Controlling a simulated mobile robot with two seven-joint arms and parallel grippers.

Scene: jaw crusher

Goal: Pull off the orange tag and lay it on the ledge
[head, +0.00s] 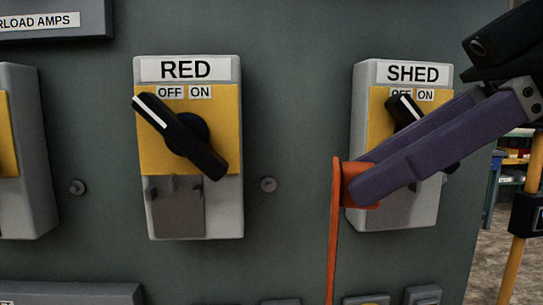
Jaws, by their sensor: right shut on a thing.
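The orange tag (335,225) hangs edge-on in front of the lower left of the switch box labelled SHED (420,215). My right gripper (365,184) comes in from the right and is shut on the tag's upper part. Its purple fingers cover part of the SHED box and its black knob (402,112). The tag's lower end is cut off by the bottom of the picture. I cannot tell whether the tag still touches the box. The ledge is not clearly identifiable. My left gripper is not in view.
A switch box labelled RED (195,220), with a black knob (182,138) pointing to OFF, stands out from the grey panel (290,110). Another box (30,200) is at the left edge. Grey housings line the bottom. A yellow post (515,260) stands at the right.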

